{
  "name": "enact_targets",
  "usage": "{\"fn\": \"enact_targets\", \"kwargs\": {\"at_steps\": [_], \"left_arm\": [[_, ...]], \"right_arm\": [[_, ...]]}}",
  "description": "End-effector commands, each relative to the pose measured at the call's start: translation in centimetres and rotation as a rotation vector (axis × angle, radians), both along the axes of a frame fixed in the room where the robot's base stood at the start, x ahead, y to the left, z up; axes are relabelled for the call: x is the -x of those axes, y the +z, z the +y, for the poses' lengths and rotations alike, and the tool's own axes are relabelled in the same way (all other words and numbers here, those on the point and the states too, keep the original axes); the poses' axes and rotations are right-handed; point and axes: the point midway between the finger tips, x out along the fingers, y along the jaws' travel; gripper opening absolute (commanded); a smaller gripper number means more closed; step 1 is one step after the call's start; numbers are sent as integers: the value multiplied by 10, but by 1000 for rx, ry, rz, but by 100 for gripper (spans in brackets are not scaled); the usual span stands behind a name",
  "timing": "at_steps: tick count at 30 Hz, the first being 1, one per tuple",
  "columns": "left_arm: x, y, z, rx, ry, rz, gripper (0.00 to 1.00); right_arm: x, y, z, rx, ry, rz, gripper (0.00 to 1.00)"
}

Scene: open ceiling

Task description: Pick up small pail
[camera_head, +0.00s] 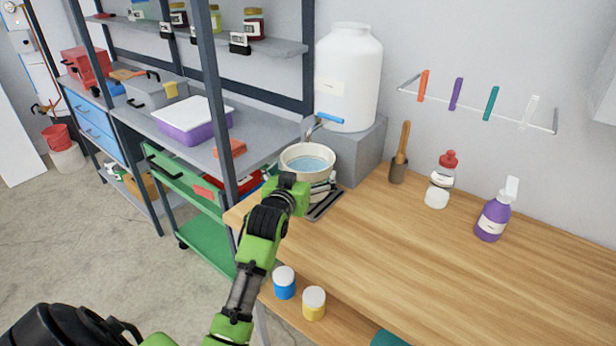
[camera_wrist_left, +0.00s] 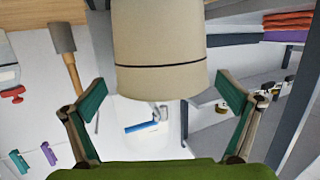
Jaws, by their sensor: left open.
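A small cream pail (camera_head: 296,152) holds water and stands upright on a dark grate at the left end of the wooden counter, under a spout. In the left wrist view the pail (camera_wrist_left: 160,50) appears upside down, with a dark line around it. My left gripper (camera_head: 318,187) is just in front of the pail and covers part of its lower side. In the left wrist view the gripper (camera_wrist_left: 160,93) is open, its green-padded fingers apart on either side of the pail; I cannot tell whether they touch it. My right gripper is not in view.
A white water tank (camera_head: 347,75) with a blue-handled tap (camera_head: 332,120) stands on a grey block (camera_head: 362,150) behind the pail. A pestle-like tool (camera_head: 400,155), a red-capped bottle (camera_head: 440,180) and a purple spray bottle (camera_head: 494,212) stand right. Metal shelving (camera_head: 210,90) is close left.

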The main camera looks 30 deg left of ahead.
Motion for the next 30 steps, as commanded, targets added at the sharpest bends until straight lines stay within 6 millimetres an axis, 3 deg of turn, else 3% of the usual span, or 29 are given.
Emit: {"fn": "enact_targets", "kwargs": {"at_steps": [9, 16, 25, 30], "left_arm": [[-25, -8, 10, -1, 0, 1, 100], [-48, -15, 17, 0, -1, 0, 100], [-51, -17, 19, 0, -1, 1, 100], [-51, -17, 18, 0, -1, 1, 56]], "right_arm": [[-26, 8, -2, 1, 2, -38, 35], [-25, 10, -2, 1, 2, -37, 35], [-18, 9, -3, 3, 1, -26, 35], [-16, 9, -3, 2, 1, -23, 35]]}}
